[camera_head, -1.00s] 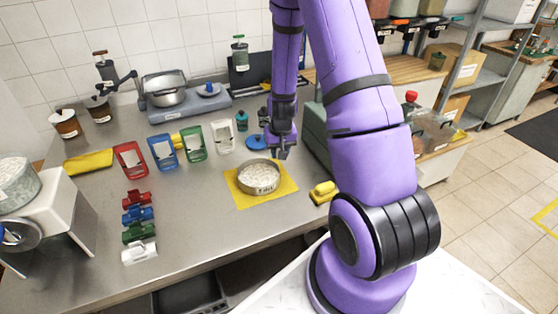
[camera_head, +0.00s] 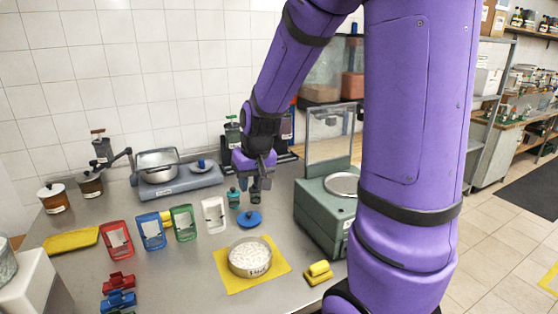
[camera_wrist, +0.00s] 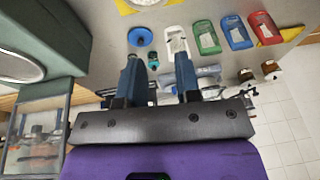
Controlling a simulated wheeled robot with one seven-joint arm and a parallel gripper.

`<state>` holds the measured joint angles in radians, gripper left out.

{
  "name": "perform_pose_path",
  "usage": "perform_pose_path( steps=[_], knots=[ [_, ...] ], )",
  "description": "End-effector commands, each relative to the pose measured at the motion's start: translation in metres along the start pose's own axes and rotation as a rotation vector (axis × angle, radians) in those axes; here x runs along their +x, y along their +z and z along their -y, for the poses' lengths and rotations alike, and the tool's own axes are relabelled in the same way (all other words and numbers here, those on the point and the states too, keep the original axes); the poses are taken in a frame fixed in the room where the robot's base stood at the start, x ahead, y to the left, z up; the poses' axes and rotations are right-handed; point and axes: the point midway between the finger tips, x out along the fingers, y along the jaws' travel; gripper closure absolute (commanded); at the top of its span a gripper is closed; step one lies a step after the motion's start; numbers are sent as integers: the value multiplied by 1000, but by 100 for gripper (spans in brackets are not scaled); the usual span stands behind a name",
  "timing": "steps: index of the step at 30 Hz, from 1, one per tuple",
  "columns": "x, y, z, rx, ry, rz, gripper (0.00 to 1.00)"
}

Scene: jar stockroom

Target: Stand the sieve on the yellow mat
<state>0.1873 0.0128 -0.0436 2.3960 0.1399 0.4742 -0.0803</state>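The sieve (camera_head: 250,257), a round metal ring holding white pieces and bearing a small label, stands upright on the yellow mat (camera_head: 230,285) in the head view. It rests inside the mat's edges, and mat shows around it. My gripper (camera_head: 254,194) is up behind the sieve and apart from it. In the wrist view my gripper (camera_wrist: 159,62) shows two separated fingers with nothing held between them. The yellow mat (camera_wrist: 125,7) and part of the sieve (camera_wrist: 147,2) are cut off at that view's top edge.
A blue lid (camera_head: 249,219) and teal bottle (camera_head: 233,198) stand behind the mat. A yellow-handled brush (camera_head: 318,272) lies right of it, before a green scale (camera_head: 325,215). Framed scoops in red, blue, green and white (camera_head: 214,215) stand left. Bare steel lies between.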

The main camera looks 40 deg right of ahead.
Motion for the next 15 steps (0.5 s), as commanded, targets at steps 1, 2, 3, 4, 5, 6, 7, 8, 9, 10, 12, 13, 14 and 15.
perform_pose_path(
  steps=[1, 2, 3, 4, 5, 6, 7, 8, 9, 10, 12, 13, 14, 15],
  knots=[
    [-20, 6, 8, -22, -7, -19, 69],
    [-29, 10, 11, -34, -10, -25, 69],
    [-42, 16, 15, -48, -13, -35, 69],
    [-51, 20, 19, -58, -16, -41, 69],
    [-60, 25, 22, -68, -19, -49, 69],
    [-72, 32, 25, -82, -22, -57, 69],
    [-80, 37, 28, -93, -23, -64, 69],
    [-88, 43, 30, -104, -25, -70, 69],
    [-99, 50, 33, -118, -27, -79, 69],
    [-107, 56, 35, -128, -29, -87, 69],
    [-124, 71, 39, -151, -31, -103, 69],
    [-132, 78, 40, -162, -31, -109, 69],
    [-138, 84, 41, -171, -32, -117, 69],
    [-147, 93, 42, -183, -33, -127, 69]
  ],
)
